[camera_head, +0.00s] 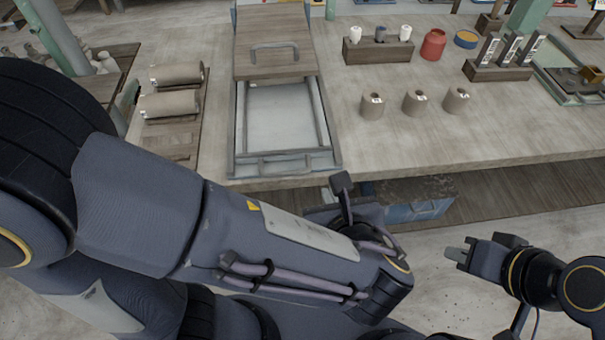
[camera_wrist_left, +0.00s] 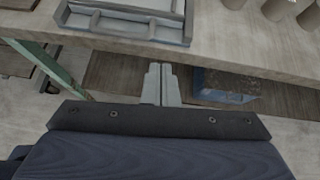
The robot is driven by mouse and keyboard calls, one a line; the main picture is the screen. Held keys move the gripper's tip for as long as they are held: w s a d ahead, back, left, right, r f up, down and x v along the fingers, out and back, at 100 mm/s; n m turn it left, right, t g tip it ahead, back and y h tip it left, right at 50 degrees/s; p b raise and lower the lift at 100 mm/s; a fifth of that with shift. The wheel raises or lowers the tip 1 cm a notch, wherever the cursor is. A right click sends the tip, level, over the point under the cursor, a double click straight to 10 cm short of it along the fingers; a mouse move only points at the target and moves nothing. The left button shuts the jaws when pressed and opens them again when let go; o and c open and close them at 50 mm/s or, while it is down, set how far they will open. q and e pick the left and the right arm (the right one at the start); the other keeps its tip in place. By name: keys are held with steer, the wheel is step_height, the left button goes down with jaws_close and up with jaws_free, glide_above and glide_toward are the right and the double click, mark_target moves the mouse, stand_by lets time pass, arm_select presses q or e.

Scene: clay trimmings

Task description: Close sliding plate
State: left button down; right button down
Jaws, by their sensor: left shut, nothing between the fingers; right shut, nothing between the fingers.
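The sliding plate (camera_head: 272,62) is a wooden panel with a grey curved handle (camera_head: 275,50). It covers the back part of a grey frame (camera_head: 240,150) on the table; the front part is uncovered and shows a pale, empty floor. The frame's front end also shows at the top of the left wrist view (camera_wrist_left: 125,22). My left gripper (camera_wrist_left: 161,84) is shut and empty, short of the table's front edge; in the head view my own arm hides its fingers. My right gripper (camera_head: 458,254) is shut and empty, off the table at lower right. Neither touches the plate.
Paper-wrapped rolls (camera_head: 172,105) lie on a board left of the frame. Several small brown cylinders (camera_head: 413,102), a wooden holder (camera_head: 378,52) and a red jar (camera_head: 433,45) stand to its right. A blue box (camera_head: 415,208) sits below the table edge.

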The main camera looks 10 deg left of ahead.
mark_target(311, 99)
arm_select(q)
steer(key=shift+m+t, duration=0.3)
steer(key=shift+m, duration=0.2)
steer(key=x, duration=0.4)
steer(key=b+x, duration=0.1)
steer(key=x, duration=0.3)
steer(key=w+r+x, duration=0.1)
steer(key=x, duration=0.3)
steer(key=shift+s+d, duration=0.1)
steer(key=shift+d, duration=0.3)
steer(key=shift+w+a, duration=0.1)
steer(key=shift+w, duration=0.35)
steer(key=shift+w+b, duration=0.1)
steer(key=shift+b, duration=0.2)
steer(key=w+a, duration=0.2)
steer(key=w, duration=0.4)
steer(key=w+a, duration=0.1)
steer(key=w, duration=0.5)
steer(key=w+a, duration=0.2)
steer(key=w, duration=0.4)
steer(key=shift+a, duration=0.3)
steer(key=shift+w+a+r, duration=0.1)
steer(key=shift+w+r, duration=0.1)
steer(key=shift+w, duration=0.05)
steer(key=shift+a+r, duration=0.1)
